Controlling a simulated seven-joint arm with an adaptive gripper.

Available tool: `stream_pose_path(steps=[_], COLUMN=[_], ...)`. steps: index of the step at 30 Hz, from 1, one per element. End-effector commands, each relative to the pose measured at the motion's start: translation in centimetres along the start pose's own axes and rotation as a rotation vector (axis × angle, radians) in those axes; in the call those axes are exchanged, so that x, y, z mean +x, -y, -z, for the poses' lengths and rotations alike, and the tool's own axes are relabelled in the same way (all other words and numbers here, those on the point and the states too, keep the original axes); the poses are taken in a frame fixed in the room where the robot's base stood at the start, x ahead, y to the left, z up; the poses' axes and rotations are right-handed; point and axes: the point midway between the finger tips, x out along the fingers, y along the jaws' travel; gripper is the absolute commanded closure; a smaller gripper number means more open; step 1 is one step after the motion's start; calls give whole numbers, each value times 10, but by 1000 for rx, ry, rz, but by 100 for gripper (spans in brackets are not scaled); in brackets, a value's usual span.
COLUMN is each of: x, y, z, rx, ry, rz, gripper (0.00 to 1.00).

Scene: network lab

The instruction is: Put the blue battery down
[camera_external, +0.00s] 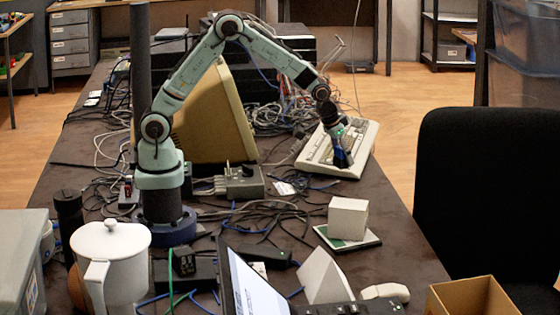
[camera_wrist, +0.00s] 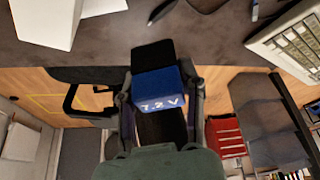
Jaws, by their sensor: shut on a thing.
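The blue battery (camera_wrist: 160,88), marked "7.2 V" with black ends, sits between the two fingers of my gripper (camera_wrist: 160,105) in the wrist view. My gripper is shut on it. In the external view my gripper (camera_external: 342,158) points down in front of the beige keyboard (camera_external: 318,152), and only a small blue patch of the battery (camera_external: 338,153) shows. I cannot tell whether the battery touches anything. In the wrist view the battery overlaps the table's edge, with wooden floor beyond.
The dark table (camera_external: 395,240) has some bare surface near its right edge. A white block (camera_external: 347,218) stands on a small board. Cables (camera_external: 270,215) cover the middle. A black chair (camera_external: 485,190) and a cardboard box (camera_external: 470,297) are at the right.

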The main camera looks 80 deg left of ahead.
Motion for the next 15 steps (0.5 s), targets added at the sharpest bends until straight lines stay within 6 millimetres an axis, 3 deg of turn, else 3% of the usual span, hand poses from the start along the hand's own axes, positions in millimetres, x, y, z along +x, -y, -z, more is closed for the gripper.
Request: stream_pose_path(steps=[3, 9, 15], x=[-4, -15, -21], y=[-55, -142, -181], z=[-9, -45, -77], rx=[64, 232, 332], ry=[-1, 0, 0], rz=[-27, -98, -138], gripper=[100, 100, 100])
